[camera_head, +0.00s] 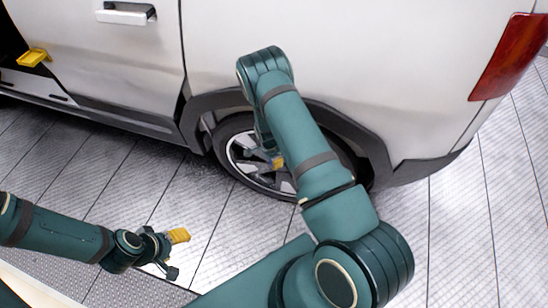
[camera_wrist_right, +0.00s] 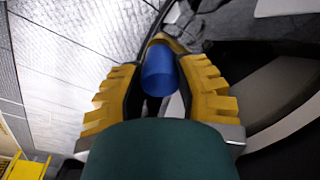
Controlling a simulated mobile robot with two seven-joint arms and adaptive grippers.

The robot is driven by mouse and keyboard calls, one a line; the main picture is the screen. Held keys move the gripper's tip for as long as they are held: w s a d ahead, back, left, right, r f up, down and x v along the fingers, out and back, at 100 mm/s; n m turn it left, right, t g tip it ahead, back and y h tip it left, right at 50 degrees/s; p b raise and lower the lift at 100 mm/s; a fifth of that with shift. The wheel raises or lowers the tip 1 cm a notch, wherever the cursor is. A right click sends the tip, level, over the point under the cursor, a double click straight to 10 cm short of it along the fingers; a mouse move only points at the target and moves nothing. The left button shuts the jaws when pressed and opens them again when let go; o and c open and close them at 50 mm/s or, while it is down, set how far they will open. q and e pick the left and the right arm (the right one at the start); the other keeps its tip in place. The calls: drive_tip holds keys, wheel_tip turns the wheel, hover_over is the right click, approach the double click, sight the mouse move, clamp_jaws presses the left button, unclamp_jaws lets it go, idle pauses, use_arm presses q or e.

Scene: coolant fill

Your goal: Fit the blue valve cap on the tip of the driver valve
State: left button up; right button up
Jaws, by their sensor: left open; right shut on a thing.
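The blue valve cap (camera_wrist_right: 158,71) is between the yellow ridged fingers of my right gripper (camera_wrist_right: 161,62) in the right wrist view. That gripper is shut on it. In the head view my right gripper (camera_head: 278,163) shows only as a bit of yellow in front of the wheel (camera_head: 245,155), mostly hidden by my right arm. The cap cannot be made out there. I cannot make out the driver valve tip; the cap and fingers cover much of the area beyond. My left gripper (camera_head: 175,251) is open and empty above the floor at lower left.
The white car (camera_head: 330,50) fills the upper head view, with its wheel arch (camera_head: 375,150) around the wheel. A yellow object (camera_head: 33,57) sits at the open doorway on the left. The tiled floor (camera_head: 450,240) is clear at right.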

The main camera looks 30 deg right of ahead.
drive_tip(key=shift+f, duration=0.5)
drive_tip(key=o, duration=0.9)
drive_tip(key=shift+o, duration=0.2)
wheel_tip(320, 180, up, 12)
drive_tip(key=a, duration=0.1)
drive_tip(key=shift+a, duration=0.25)
drive_tip(key=shift+w+f, duration=0.1)
drive_tip(key=s+a+r+n+t+y, duration=0.2)
drive_tip(key=s+a+n+y, duration=0.3)
drive_tip(key=s+a+n, duration=1.2)
drive_tip(key=a+r, duration=0.1)
drive_tip(key=a, duration=0.2)
drive_tip(key=shift+a, duration=0.15)
